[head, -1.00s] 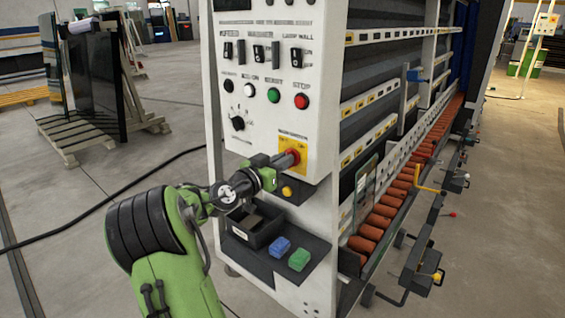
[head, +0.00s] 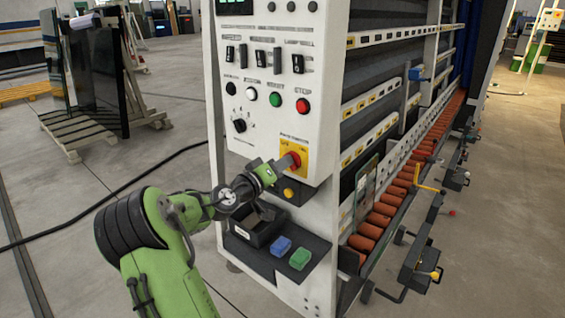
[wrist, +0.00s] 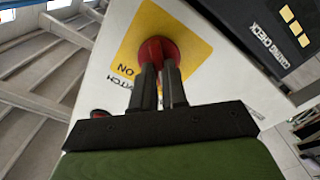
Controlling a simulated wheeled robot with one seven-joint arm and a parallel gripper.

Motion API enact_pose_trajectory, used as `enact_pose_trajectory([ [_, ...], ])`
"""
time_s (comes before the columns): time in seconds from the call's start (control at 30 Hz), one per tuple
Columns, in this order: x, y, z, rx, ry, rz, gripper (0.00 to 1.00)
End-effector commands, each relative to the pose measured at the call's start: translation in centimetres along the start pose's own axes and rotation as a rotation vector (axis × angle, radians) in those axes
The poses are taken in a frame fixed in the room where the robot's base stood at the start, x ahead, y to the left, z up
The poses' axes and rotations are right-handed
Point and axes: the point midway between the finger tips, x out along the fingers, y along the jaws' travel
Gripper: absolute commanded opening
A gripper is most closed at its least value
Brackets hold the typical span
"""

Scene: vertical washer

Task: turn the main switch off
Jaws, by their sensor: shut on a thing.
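The main switch is a red rotary knob (head: 293,158) on a yellow plate (head: 300,147), low on the white control panel (head: 268,134). The knob also shows in the wrist view (wrist: 158,50), where the printed word "ON" is readable beside the yellow plate. My gripper (head: 287,162) reaches the knob from the lower left in the head view. In the wrist view its two dark fingers (wrist: 160,72) are close together and shut on the red knob. The fingers hide part of the knob, and I cannot tell its exact angle.
Above the knob are black, white, green and red buttons (head: 302,106) and a black selector (head: 239,125). Orange rollers run off right.

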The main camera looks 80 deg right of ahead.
Motion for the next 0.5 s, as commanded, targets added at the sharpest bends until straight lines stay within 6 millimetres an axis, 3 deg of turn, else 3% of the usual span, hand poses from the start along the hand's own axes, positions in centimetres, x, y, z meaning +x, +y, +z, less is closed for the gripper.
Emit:
enact_pose_trajectory([
  [0.5, -0.02, -0.1, 0.04, -0.033, 0.0, -0.001, 0.0],
])
